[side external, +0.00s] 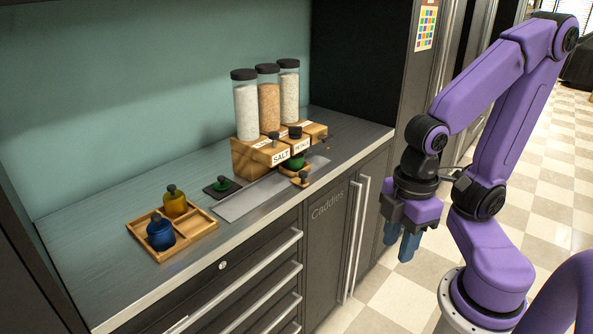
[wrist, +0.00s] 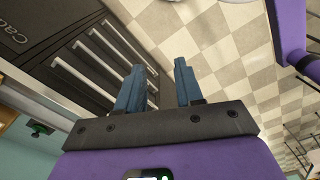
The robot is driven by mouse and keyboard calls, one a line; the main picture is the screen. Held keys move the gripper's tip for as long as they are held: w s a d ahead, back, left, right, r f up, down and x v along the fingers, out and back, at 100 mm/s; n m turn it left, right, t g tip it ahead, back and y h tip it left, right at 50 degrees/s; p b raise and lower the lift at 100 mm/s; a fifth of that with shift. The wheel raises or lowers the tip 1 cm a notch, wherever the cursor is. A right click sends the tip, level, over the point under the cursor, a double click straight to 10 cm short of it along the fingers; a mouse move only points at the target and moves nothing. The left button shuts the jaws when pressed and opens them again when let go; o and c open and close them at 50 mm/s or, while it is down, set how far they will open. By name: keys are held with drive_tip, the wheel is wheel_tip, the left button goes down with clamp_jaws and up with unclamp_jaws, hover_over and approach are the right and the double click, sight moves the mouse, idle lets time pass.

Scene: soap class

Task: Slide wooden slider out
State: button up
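A wooden dispenser (side external: 252,158) stands at the back right of the counter, with a "SALT" label and jars on top. Small wooden pieces with dark knobs show at its front; one of them, the low wooden slider (side external: 300,181), juts out beside a green item (side external: 294,163). Which piece the task means I cannot tell. My gripper (side external: 400,242) is open and empty, hanging over the floor to the right of the counter, well apart from the dispenser. In the wrist view my gripper (wrist: 158,80) shows its two blue fingers spread, pointing at drawers and floor.
A wooden tray (side external: 197,222) holds a blue bottle (side external: 160,233) and a yellow bottle (side external: 175,203). A green item on a black pad (side external: 222,186) sits behind a grey strip (side external: 245,198). Cabinet handles (side external: 353,240) project from the counter front. The floor beside it is clear.

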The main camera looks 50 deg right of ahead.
sight(303, 172)
drive_tip(key=shift+o, duration=1.3)
drive_tip(key=w+d+f+m+g+y, duration=0.25)
drive_tip(key=w+m+y, duration=0.25)
drive_tip(key=w+m, duration=0.45)
drive_tip(key=w+d+f+m+g+y, duration=0.25)
drive_tip(key=w+m+y, duration=0.4)
drive_tip(key=m, duration=0.65)
drive_tip(key=w+d+f+m+t, duration=0.25)
drive_tip(key=d+m+t, duration=0.35)
drive_tip(key=d, duration=0.3)
drive_tip(key=w+d+f+m+t, duration=0.1)
drive_tip(key=w+d+m+t, duration=0.2)
drive_tip(key=d+m+t, duration=0.4)
drive_tip(key=w+d+f+m+t, duration=0.1)
drive_tip(key=w+d+m+t, duration=0.3)
drive_tip(key=d, duration=0.6)
drive_tip(key=shift+t+y, duration=0.3)
drive_tip(key=shift+y, duration=0.15)
drive_tip(key=x, duration=1.7)
drive_tip(key=shift+s+a+f, duration=0.25)
drive_tip(key=shift+a, duration=0.1)
